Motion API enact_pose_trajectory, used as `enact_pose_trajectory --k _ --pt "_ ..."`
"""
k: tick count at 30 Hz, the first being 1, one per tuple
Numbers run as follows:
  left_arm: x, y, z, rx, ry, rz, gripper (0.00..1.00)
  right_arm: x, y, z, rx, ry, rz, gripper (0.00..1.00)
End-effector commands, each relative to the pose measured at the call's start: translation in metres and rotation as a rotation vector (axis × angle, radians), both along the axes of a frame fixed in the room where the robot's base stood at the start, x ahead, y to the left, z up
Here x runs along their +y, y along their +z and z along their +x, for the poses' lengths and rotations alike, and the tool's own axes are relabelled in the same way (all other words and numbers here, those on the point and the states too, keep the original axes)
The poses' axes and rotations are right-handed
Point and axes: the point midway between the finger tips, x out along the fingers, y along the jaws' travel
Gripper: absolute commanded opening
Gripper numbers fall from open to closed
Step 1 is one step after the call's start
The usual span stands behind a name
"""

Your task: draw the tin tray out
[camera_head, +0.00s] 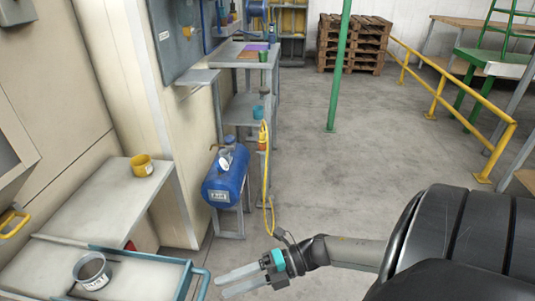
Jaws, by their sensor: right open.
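A grey tray with a blue rim (140,255) is at the bottom left, partly cut off by the picture's lower edge. An open grey tin (91,271) with dark contents stands on it. A blue handle (204,281) curves out from the tray's right end. My right gripper (220,283) is low in the view, just right of the handle. Its two pale fingers are apart, point left toward the handle, and hold nothing. I cannot tell whether they touch the handle. My left gripper is not in view.
A yellow mug (142,165) stands on the grey worktop (95,205) behind the tray. A blue tank (224,180) on a stand and a hanging yellow hose (267,165) are beyond my gripper.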

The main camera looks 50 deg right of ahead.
Motion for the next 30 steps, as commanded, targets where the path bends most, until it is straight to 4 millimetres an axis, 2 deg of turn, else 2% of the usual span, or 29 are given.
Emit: enact_pose_trajectory --k 1,6,12,17,30 --pt "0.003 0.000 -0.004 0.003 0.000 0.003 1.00 -0.012 0.003 -0.008 0.004 -0.001 -0.003 0.50" --pt "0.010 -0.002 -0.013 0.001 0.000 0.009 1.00 -0.043 0.010 -0.026 0.004 -0.001 -0.003 0.50" --pt "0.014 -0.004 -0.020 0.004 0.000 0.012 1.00 -0.065 0.015 -0.039 0.000 -0.001 -0.001 0.50" --pt "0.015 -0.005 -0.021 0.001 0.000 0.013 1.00 -0.071 0.016 -0.043 0.000 0.000 0.000 0.50" --pt "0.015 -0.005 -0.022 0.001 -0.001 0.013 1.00 -0.071 0.016 -0.043 -0.001 0.000 0.000 0.50"
